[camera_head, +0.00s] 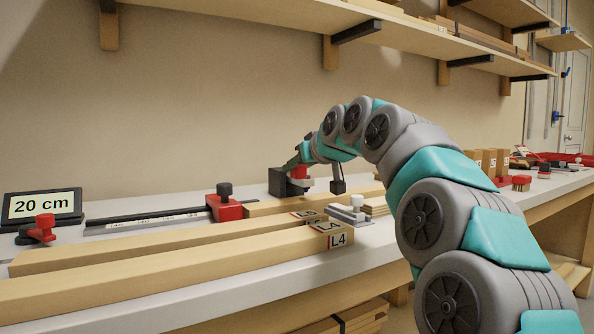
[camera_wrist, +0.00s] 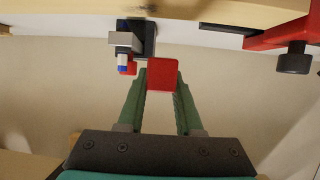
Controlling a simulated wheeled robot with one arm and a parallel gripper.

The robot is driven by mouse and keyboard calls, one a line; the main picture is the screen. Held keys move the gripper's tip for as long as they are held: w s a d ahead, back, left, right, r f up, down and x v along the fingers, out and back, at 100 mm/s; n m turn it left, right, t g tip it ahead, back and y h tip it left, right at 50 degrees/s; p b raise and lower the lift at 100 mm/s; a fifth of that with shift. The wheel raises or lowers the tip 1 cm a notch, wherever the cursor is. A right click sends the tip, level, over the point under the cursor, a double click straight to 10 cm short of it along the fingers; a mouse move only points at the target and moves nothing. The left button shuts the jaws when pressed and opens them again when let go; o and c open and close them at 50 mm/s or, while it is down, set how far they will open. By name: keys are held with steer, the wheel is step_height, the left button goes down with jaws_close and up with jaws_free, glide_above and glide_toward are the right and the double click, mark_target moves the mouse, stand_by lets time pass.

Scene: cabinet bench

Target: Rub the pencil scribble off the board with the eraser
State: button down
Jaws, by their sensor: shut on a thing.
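My gripper (camera_wrist: 162,82) is shut on a small red block (camera_wrist: 163,73), held between its green fingertips. In the head view my gripper (camera_head: 299,160) points down at the back of the bench, beside a dark upright block (camera_head: 281,181); red shows just below the fingers. A small piece with a blue and white end (camera_wrist: 123,62) is left of the red block in the wrist view.
A red stop with a black knob (camera_head: 226,204) sits on a dark rail (camera_head: 150,218). A "20 cm" sign (camera_head: 42,207) stands at the left. A grey metal piece (camera_head: 348,213) is near the board ends. Brushes and red tools (camera_head: 518,182) lie at the right.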

steer(key=shift+r, duration=0.6)
steer(key=shift+r, duration=0.15)
steer(key=shift+r+p, duration=1.3)
steer(key=shift+r, duration=0.15)
steer(key=shift+s+d+f, duration=0.1)
